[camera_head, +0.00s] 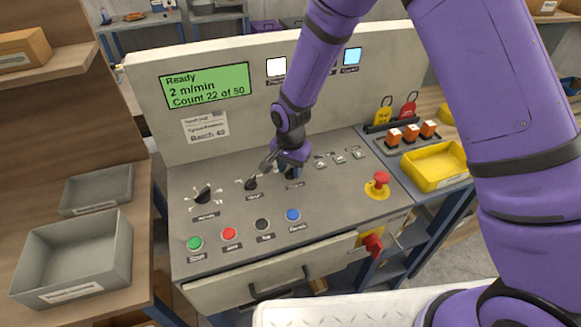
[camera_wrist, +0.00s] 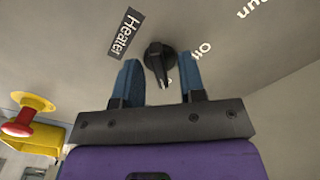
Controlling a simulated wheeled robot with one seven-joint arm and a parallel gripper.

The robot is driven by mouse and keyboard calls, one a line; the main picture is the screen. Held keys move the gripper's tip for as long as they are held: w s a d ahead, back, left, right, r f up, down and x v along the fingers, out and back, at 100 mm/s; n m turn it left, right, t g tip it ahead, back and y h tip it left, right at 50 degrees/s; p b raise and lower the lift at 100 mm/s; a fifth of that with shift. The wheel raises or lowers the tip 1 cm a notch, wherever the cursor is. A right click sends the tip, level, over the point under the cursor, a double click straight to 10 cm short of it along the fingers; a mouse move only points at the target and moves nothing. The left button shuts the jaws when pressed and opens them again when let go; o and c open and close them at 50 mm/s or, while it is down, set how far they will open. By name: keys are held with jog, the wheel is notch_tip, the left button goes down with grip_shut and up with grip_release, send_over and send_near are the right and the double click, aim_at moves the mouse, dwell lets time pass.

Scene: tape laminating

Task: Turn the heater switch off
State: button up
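The heater switch (camera_wrist: 157,58) is a black rotary knob on the grey panel, in the wrist view just beyond and between my fingertips. My gripper (camera_wrist: 160,81) is open, with one blue finger on each side of the knob and gaps showing. In the head view my gripper (camera_head: 279,166) is low over the panel and hides most of the switch.
Other knobs (camera_head: 203,195) stand left of my gripper, with coloured push buttons (camera_head: 229,234) in front. A red emergency button (camera_head: 380,181) is to the right, beside small toggles (camera_head: 339,157). The display (camera_head: 207,88) reads "Ready". A yellow tray (camera_head: 435,166) sits further right.

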grip_shut()
jog(key=shift+n, duration=0.3)
jog(key=n, duration=1.3)
jog(key=shift+n, duration=2.1)
